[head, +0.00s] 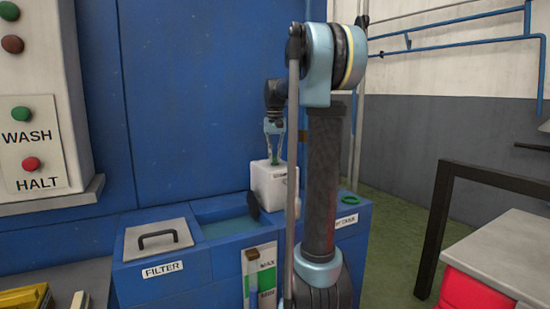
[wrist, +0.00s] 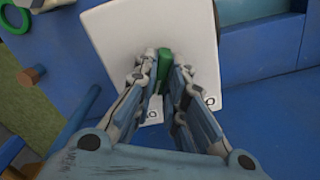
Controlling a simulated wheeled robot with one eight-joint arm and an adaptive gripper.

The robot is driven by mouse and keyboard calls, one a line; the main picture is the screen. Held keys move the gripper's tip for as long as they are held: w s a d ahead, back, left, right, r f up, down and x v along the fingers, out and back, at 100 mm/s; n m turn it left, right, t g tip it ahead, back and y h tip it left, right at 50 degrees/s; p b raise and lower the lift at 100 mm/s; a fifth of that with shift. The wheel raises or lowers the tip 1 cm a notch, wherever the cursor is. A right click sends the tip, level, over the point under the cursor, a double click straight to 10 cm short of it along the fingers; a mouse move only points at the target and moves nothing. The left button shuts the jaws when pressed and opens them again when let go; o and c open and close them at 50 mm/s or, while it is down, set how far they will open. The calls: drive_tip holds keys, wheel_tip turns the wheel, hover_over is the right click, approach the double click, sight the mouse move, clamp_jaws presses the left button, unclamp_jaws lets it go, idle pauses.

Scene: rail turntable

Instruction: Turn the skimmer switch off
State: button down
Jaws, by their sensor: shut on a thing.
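The skimmer switch is a white box (head: 266,187) with a small green lever (head: 274,160) on top. It stands on the blue tank unit beside the water basin. My gripper (head: 274,153) points down at the box, with its fingers around the lever. In the wrist view my gripper (wrist: 165,70) is shut on the green lever (wrist: 164,62), one finger on each side, above the white box (wrist: 120,30). Small labels show near the fingertips, one with an "O". The fingers partly cover them, so I cannot tell which setting the lever is at.
A filter lid (head: 157,240) with a dark handle and a water basin (head: 225,227) lie left of the box. A green ring (head: 346,221) is to its right. A WASH/HALT panel (head: 33,150) hangs at left. A dark frame (head: 440,220) and a table (head: 495,250) stand at right.

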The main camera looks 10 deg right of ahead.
sight(275, 157)
drive_tip(key=shift+w, duration=0.1)
idle(0.4)
drive_tip(key=c, duration=1.7)
unclamp_jaws()
drive_tip(key=shift+o, duration=0.2)
wheel_tip(275, 157, up, 12)
